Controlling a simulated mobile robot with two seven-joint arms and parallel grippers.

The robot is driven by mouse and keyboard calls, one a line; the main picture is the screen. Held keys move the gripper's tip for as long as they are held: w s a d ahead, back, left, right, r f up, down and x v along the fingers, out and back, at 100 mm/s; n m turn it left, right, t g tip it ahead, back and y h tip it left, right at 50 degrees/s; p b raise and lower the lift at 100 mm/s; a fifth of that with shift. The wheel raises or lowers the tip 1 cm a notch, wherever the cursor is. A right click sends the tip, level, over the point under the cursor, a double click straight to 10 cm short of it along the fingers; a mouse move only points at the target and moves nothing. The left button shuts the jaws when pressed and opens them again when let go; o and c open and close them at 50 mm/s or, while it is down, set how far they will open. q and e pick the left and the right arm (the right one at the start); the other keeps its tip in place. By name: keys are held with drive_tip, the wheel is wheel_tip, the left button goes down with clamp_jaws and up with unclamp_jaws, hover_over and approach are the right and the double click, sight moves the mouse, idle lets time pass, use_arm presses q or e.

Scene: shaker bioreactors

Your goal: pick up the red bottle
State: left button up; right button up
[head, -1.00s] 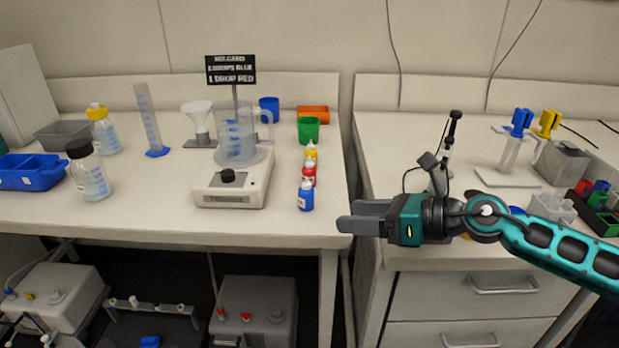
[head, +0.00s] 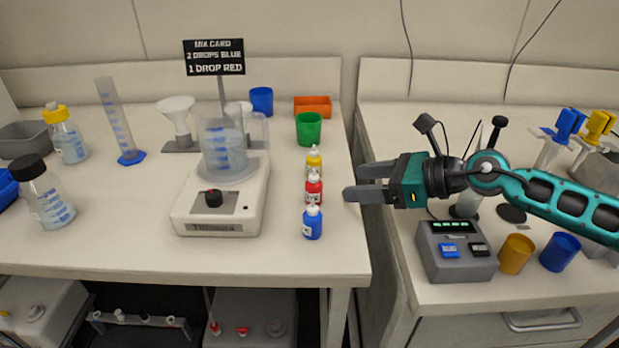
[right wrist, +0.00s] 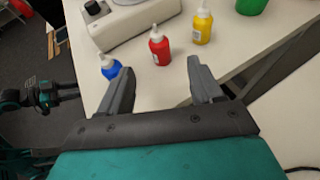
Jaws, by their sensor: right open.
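The red bottle (head: 314,190) has a white tip and stands upright on the left table, between the yellow bottle (head: 313,162) behind it and the blue bottle (head: 312,223) in front. My right gripper (head: 358,183) is open and empty, just right of the bottles, its fingers pointing left at them. In the right wrist view the red bottle (right wrist: 160,48) lies ahead of and between the open fingers (right wrist: 163,82), not touching them. My left gripper is not in the head view; a dark teal arm part shows at the left of the right wrist view.
A stirrer (head: 221,200) with a beaker stands left of the bottles. A green cup (head: 309,129) and orange tray (head: 312,107) are behind. A gap separates this table from the right one, which holds a grey device (head: 455,255) and cups. Table left of the bottles' front is clear.

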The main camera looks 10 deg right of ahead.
sight(309, 187)
drive_tip(key=shift+w+a, duration=0.3)
drive_tip(key=shift+a, duration=0.1)
drive_tip(key=x, duration=0.5)
drive_tip(key=shift+a+f+p, duration=0.15)
drive_tip(key=shift+a+p, duration=0.05)
drive_tip(key=shift+p, duration=0.2)
drive_tip(key=x, duration=0.5)
drive_tip(key=shift+w+a+f, duration=0.1)
drive_tip(key=shift+f, duration=0.1)
drive_tip(key=shift+w+a+f, duration=0.15)
drive_tip(key=shift+w+a, duration=0.05)
drive_tip(key=shift+a, duration=0.05)
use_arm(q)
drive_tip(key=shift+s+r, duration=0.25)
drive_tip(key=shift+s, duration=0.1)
use_arm(e)
drive_tip(key=shift+f, duration=0.1)
drive_tip(key=shift+c, duration=0.5)
drive_tip(key=c, duration=0.8)
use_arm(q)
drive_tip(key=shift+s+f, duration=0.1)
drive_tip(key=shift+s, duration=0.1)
use_arm(e)
drive_tip(key=shift+c, duration=0.2)
